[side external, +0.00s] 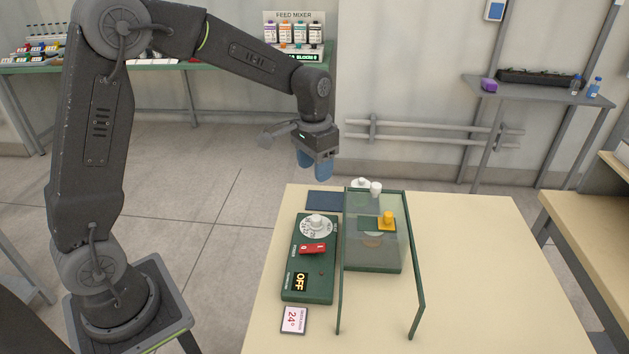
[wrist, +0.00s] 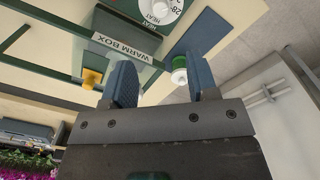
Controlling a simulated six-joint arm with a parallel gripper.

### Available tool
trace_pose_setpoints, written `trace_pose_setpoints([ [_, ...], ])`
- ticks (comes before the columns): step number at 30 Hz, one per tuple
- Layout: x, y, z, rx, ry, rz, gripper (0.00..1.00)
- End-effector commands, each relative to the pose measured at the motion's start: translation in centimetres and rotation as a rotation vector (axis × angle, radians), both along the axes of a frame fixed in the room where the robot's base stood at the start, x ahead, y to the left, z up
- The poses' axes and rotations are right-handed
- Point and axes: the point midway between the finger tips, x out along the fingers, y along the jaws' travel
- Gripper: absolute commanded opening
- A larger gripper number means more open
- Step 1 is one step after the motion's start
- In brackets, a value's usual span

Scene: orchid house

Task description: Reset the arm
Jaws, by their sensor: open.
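My gripper (side external: 314,165) hangs in the air at the back left of the cream table (side external: 480,260), with its blue fingers pointing down. In the wrist view the fingers (wrist: 162,82) stand apart with nothing held between them. The green control box (side external: 292,262) on the table has a white dial (side external: 317,226), a red rocker switch (side external: 312,248) and a display reading OFF (side external: 300,282). Beside it is the warm box (wrist: 128,46), labelled in the wrist view, with a clear green-framed cover (side external: 415,270) and a yellow knob (side external: 388,218).
A dark blue pad (side external: 324,201) lies near the table's back left edge. Small white items (side external: 376,188) are by the cover's back edge. A card reading 24° (side external: 294,320) lies in front. The table's right side is clear. A feed mixer bench (side external: 230,62) stands behind.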

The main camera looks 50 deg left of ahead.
Motion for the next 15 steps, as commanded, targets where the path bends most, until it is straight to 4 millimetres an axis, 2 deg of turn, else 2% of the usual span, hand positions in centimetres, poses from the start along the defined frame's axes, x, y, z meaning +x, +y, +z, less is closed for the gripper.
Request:
trace_pose_setpoints([
  [5,-3.3,-1.1,4.1,0.012,-0.084,0.009,0.54],
  [9,-7.6,-2.3,7.3,0.02,-0.171,0.021,0.54],
  [15,-13.9,-3.6,9.9,0.023,-0.297,0.042,0.54],
])
